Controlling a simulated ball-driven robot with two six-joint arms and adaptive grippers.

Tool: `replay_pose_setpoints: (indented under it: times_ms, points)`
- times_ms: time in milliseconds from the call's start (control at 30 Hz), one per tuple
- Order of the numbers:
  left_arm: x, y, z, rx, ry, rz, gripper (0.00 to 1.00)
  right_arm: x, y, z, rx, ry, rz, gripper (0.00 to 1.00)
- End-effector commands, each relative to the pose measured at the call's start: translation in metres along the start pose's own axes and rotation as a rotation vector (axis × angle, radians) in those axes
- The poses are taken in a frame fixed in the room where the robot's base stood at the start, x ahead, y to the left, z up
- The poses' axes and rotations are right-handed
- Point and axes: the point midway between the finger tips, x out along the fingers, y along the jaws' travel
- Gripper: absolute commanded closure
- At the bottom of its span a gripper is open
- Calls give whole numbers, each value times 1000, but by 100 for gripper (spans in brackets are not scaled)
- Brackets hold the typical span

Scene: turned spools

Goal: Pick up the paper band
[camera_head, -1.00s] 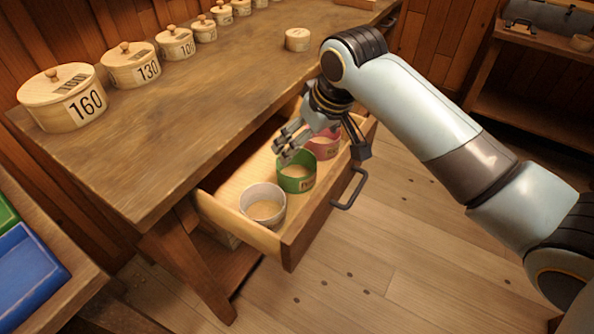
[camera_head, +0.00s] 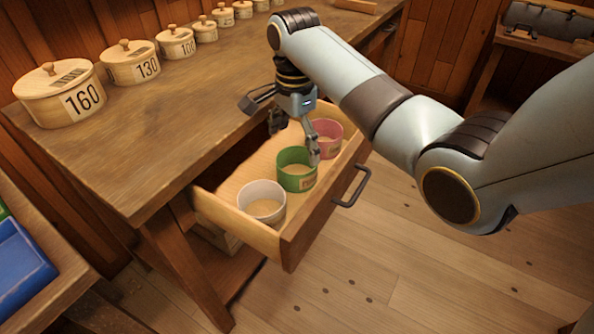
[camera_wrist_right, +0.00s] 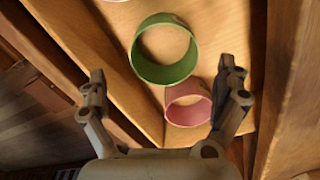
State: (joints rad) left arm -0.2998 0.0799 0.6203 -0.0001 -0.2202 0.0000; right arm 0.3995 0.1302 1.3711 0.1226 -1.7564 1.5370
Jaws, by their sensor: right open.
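Three ring-shaped bands stand in the open drawer (camera_head: 222,212): a white one (camera_head: 279,207) nearest, a green one (camera_head: 292,183) in the middle and a pink one (camera_head: 335,141) farther in. The green and pink bands have small labels. My right gripper (camera_head: 296,143) is open and empty, pointing down over the drawer by the green and pink bands. In the right wrist view, the green band (camera_wrist_right: 165,76) and the pink band (camera_wrist_right: 188,114) show between the spread fingers (camera_wrist_right: 165,74). Only an edge of the white band shows there. My left gripper is out of view.
The workbench (camera_head: 190,110) carries a row of lidded wooden boxes along its back, the largest marked 160 (camera_head: 62,95). The drawer front with its dark handle (camera_head: 353,188) sticks out over the plank floor. A blue tray (camera_head: 22,265) lies at the left.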

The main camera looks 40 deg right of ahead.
Motion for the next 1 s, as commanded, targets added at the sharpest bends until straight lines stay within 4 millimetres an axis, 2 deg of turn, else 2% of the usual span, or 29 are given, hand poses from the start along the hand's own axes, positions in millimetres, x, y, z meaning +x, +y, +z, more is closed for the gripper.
replay_pose_setpoints:
  times_ms: [100,267,533,833,1000]
  points:
    - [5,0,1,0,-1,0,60,18,0,0,-2,0,-1,0]
    - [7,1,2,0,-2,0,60,29,-1,-2,-2,0,-2,0]
    - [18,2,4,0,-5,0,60,70,-5,-7,-3,-1,-1,0]
    - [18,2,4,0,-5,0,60,74,-5,-7,-4,0,-4,0]
    - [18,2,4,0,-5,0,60,74,-5,-7,-4,0,-3,21]
